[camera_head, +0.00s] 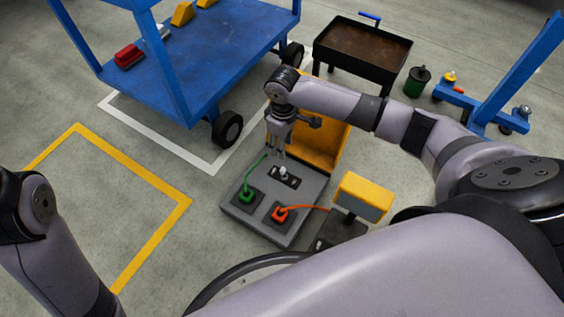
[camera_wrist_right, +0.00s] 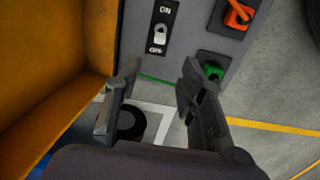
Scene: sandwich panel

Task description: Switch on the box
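The box (camera_head: 245,211) is a grey panel on the floor with an open orange-yellow lid (camera_head: 322,149) behind it. A switch (camera_head: 285,177) with a pale lever sits in a black plate near its middle. In the right wrist view the switch (camera_wrist_right: 160,34) shows ON and OFF labels, and the lever looks nearer OFF. My right gripper (camera_head: 276,153) hangs over the box, pointing down, just behind the switch. In the right wrist view its fingers (camera_wrist_right: 158,74) are apart with nothing between them. My left gripper is out of view; only part of that arm shows.
A green plug (camera_head: 246,195) and an orange-red plug (camera_head: 281,213) with cables sit on the panel near the switch. A yellow-fronted device (camera_head: 363,197) stands to the right. A blue cart (camera_head: 200,66) and a dark tray table (camera_head: 363,46) stand behind. Floor at left is clear.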

